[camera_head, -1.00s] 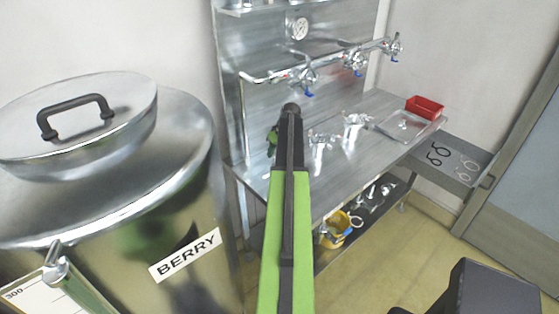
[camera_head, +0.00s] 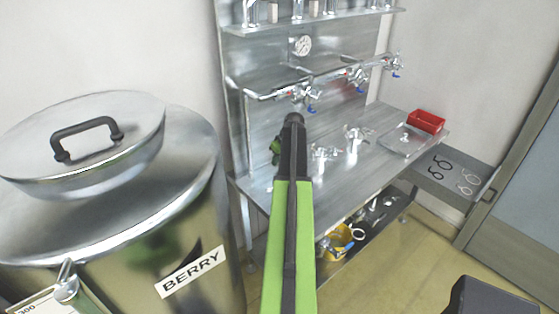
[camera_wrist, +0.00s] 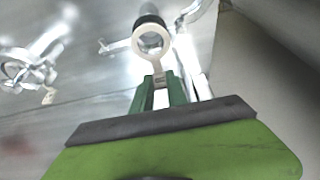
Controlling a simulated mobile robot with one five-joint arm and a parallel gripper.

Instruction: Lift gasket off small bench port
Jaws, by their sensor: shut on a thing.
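In the wrist view, my gripper (camera_wrist: 160,80) has its green fingers closed on the tab of a pale ring gasket (camera_wrist: 157,64). The ring stands out past the fingertips. Right behind the ring is the end of a metal port (camera_wrist: 149,10) with a dark band. I cannot tell whether the ring still touches the port. In the head view, my gripper (camera_head: 276,147) shows as a bit of green beside my dark wrist, over the left end of the steel bench (camera_head: 347,183). My arm hides the gasket and this port there.
Other metal fittings with clamps (camera_head: 322,156) stand on the bench to the right. Behind is a steel back panel with valves (camera_head: 304,96). A big BERRY tank (camera_head: 110,225) stands close on the left.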

